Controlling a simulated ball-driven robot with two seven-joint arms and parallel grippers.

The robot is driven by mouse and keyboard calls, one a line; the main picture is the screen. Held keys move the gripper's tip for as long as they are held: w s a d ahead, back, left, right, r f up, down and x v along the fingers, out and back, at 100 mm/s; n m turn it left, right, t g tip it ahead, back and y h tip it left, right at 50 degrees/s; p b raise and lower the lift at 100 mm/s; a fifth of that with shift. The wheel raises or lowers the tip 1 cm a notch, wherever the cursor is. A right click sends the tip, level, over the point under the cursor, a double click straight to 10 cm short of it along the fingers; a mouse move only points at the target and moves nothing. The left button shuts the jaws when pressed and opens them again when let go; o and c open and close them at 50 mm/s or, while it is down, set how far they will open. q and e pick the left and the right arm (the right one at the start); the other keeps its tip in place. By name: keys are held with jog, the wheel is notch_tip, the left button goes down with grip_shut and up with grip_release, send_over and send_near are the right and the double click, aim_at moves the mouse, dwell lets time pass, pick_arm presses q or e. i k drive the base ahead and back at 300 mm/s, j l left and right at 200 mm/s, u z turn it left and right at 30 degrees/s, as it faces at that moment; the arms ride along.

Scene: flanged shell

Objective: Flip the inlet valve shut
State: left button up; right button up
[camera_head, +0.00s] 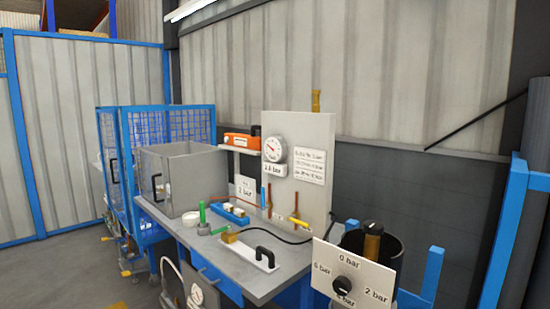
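Two small valves sit low on the front of an upright grey panel (317,200) on the bench. One has a blue lever (263,197) that stands upright. The other has a yellow lever (298,222) that lies roughly level, slanting slightly, on a brown pipe (296,203). I cannot read a label that tells which is the inlet valve. A round white gauge (275,149) above them has a sign reading about 2.8 bar. Neither of my grippers is in view.
The grey bench (180,232) carries a grey open box (185,178), a green post (202,213), a blue tray (229,214) and a plate with a black handle (262,257). A black hose (290,240) crosses behind. A dial board (350,270) stands at front right.

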aim_at(264, 206)
jog(key=z, duration=0.2)
jog(key=i+j+z, duration=0.3)
jog(key=z, duration=0.15)
jog(key=i+j+z, duration=0.2)
jog(key=j+z, duration=0.2)
jog(key=j, duration=0.2)
jog(key=i+j, duration=0.15)
jog(key=j, duration=0.2)
jog(key=i+j, duration=0.15)
jog(key=j, duration=0.25)
jog(key=i+j+z, duration=0.1)
jog(key=j, duration=0.25)
jog(key=i+j, duration=0.15)
jog(key=j, duration=0.25)
jog(key=i+j+z, duration=0.1)
jog(key=j, duration=0.3)
